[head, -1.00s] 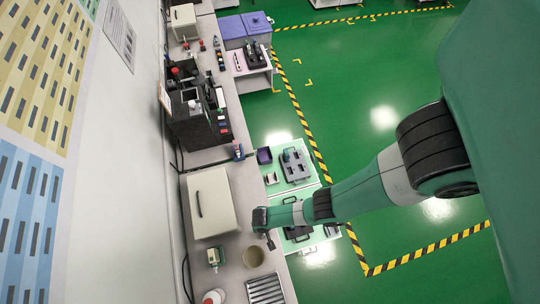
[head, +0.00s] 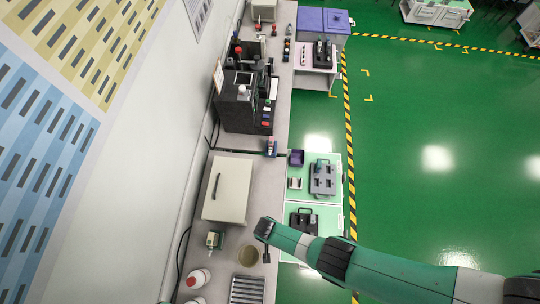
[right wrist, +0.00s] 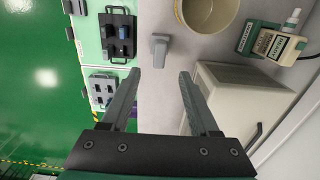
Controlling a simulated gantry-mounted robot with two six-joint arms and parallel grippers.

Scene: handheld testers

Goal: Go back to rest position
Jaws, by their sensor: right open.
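My right arm comes in from the lower right in the head view. Its gripper (head: 265,240) is over the bench edge, beside the beige box. In the right wrist view the right gripper (right wrist: 160,72) has its two fingers wide apart with nothing between them. A small grey object (right wrist: 160,48) lies on the bench just beyond the fingertips. A black holder with grey devices (right wrist: 117,35) lies on the pale green side surface, and a grey holder (right wrist: 102,90) lies nearby. My left gripper is not in view.
A beige box (head: 228,190) stands on the bench close to the right gripper. A dark machine (head: 243,105) stands further back. The green floor (head: 440,120) is open.

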